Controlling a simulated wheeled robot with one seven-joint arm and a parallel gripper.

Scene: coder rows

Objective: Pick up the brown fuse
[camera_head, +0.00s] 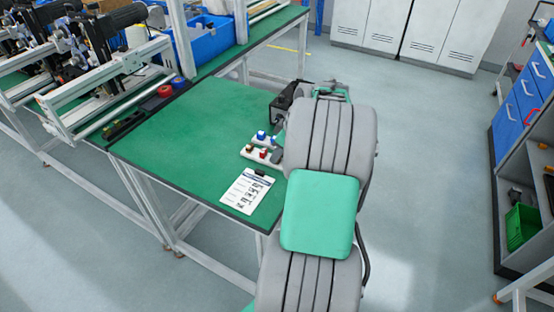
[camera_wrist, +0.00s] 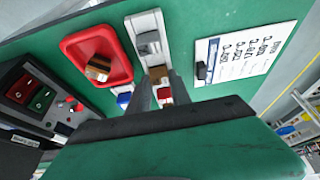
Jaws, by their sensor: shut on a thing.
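The brown fuse (camera_wrist: 157,72) shows between the fingertips of my gripper (camera_wrist: 160,76) in the wrist view. My gripper is shut on it, at a white fuse holder (camera_wrist: 157,58). I cannot tell whether the fuse is still seated or lifted. A grey fuse (camera_wrist: 148,44) sits in the holder beyond it, and a red fuse (camera_wrist: 164,93) shows on the near side, partly between the fingers. In the head view my arm hides the gripper; brown (camera_head: 249,148) and red (camera_head: 263,153) pieces show on a white holder.
A red tray (camera_wrist: 76,48) holding a brown-and-white piece (camera_wrist: 98,68) lies left of the holder. A blue fuse (camera_wrist: 124,98) is close by. A switch box (camera_wrist: 35,95) stands at the left. A clipboard (camera_head: 247,191) lies on the green table (camera_head: 180,140), which is clear at its left.

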